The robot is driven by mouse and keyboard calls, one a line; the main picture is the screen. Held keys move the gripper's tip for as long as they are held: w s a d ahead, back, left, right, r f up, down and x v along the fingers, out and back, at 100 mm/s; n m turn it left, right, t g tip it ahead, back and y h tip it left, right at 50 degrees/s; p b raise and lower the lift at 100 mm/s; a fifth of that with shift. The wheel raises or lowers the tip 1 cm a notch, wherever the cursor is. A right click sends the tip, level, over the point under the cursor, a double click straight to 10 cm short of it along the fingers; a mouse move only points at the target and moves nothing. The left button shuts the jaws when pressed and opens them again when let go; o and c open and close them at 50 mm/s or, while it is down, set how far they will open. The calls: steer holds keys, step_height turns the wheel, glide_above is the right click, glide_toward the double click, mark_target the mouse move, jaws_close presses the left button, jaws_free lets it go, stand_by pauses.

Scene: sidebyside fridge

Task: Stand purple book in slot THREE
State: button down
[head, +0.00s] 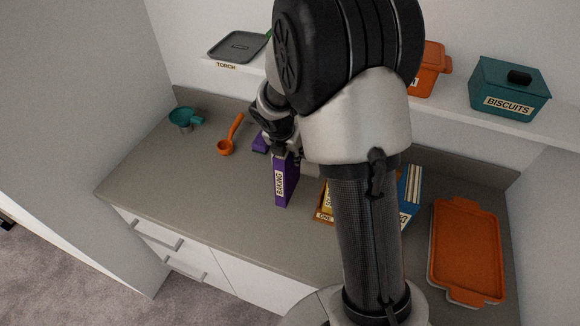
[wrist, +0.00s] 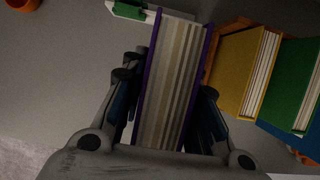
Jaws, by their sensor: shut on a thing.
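The purple book (head: 285,181) has "BAKING" on its spine and is upright. It shows in the wrist view (wrist: 170,85) with its page edges facing the camera. My gripper (head: 282,143) is shut on it, with one finger on each cover, in the wrist view (wrist: 168,110). The book rack (head: 322,214) is to the right of the book, mostly hidden behind my arm, with a "ONE" label showing. A yellow book (wrist: 243,70), a green book (wrist: 290,85) and a blue book (head: 409,190) stand in it. Slot three's label cannot be made out.
An orange tray (head: 467,250) lies at the counter's right. An orange scoop (head: 231,136) and a teal cup (head: 184,119) are at the left. The left front counter is clear.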

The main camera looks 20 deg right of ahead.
step_height(320, 180, down, 4)
steer(key=shift+f+b, duration=0.15)
steer(key=shift+b, duration=0.8)
steer(key=c, duration=1.7)
jaws_free()
steer(key=shift+f, duration=0.15)
steer(key=o, duration=0.5)
steer(key=shift+c, duration=0.2)
